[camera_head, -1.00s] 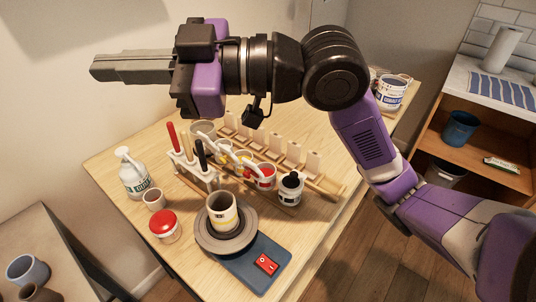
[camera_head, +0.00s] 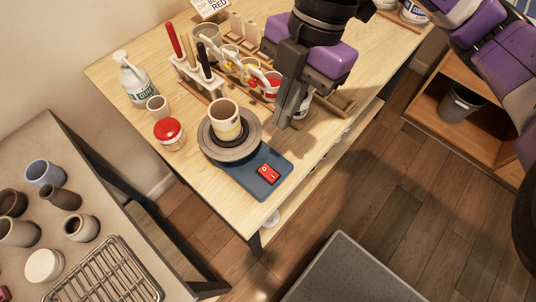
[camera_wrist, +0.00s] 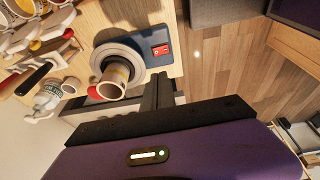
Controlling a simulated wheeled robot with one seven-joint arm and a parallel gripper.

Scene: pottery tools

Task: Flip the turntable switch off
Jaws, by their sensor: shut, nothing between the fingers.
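The turntable (camera_head: 212,146) is a grey round wheel on a dark blue base (camera_head: 243,181), near the front corner of the wooden table. A red rocker switch (camera_head: 269,174) sits on the base's front right part, marked O and I. Which side is pressed is too small to tell. A cream and brown cup (camera_head: 226,121) with a yellow band stands on the wheel. My gripper (camera_head: 282,123) is shut and empty, pointing down, above and behind the switch in the head view. The wrist view shows the switch (camera_wrist: 160,50) ahead of the shut fingers (camera_wrist: 158,78), apart from them.
A tool rack (camera_head: 197,74) and paint cups stand behind. A side table (camera_head: 108,216) holds several pots and a wire rack.

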